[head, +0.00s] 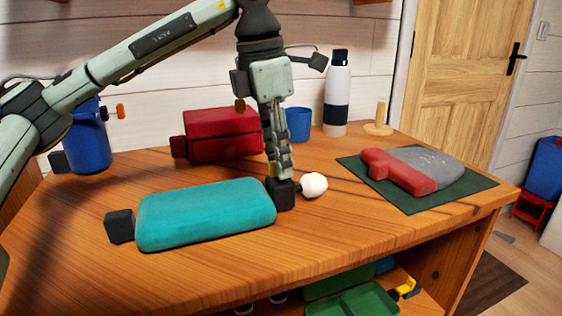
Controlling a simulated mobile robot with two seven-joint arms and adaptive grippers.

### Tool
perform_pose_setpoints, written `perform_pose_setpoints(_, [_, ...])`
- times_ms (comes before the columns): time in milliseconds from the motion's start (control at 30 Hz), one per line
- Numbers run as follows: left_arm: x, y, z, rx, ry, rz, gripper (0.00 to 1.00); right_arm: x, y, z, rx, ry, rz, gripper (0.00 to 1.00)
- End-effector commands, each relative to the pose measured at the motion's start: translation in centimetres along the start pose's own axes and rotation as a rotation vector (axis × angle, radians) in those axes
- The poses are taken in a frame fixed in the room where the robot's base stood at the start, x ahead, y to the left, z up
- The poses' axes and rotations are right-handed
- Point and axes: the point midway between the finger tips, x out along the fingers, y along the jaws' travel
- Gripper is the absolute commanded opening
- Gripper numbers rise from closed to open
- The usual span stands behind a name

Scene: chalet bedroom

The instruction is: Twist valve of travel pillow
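A teal cushion-like block, which looks like the travel pillow (205,214), lies on the wooden table. A black block (119,226) is at its left end and another black block (284,194) is at its right end. A white rounded knob (313,185), seemingly the valve, sticks out to the right of the right black block. My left gripper (278,174) points straight down, its fingertips at the top of the right black block, just left of the white knob. The fingers overlap in this view, so their opening and any contact are unclear. My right gripper is not in view.
Behind stand a red box (222,136), a blue cup (298,124), a white bottle (337,95) and a blue container (88,140). A red and grey item (432,168) lies on a green mat (469,185) at right. The table front (330,228) is clear.

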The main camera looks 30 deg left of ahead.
Motion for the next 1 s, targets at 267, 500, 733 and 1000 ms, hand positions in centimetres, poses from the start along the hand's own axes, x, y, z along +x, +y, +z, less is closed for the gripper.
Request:
perform_pose_setpoints(267, [-0.01, -0.01, 0.0, 0.0, 0.0, 0.0, 0.07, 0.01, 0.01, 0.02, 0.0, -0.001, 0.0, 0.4])
perform_pose_setpoints(500, [0.0, 0.0, 0.0, 0.0, 0.0, 0.0, 0.0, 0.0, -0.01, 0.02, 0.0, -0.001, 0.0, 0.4])
perform_pose_setpoints(733, [0.17, 0.0, -0.03, 0.0, 0.0, 0.0, 0.0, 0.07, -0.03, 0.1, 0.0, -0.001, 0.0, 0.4])
perform_pose_setpoints(1000, [0.23, -0.02, -0.05, 0.0, 0.002, -0.001, 0.0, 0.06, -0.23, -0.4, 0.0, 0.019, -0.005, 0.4])
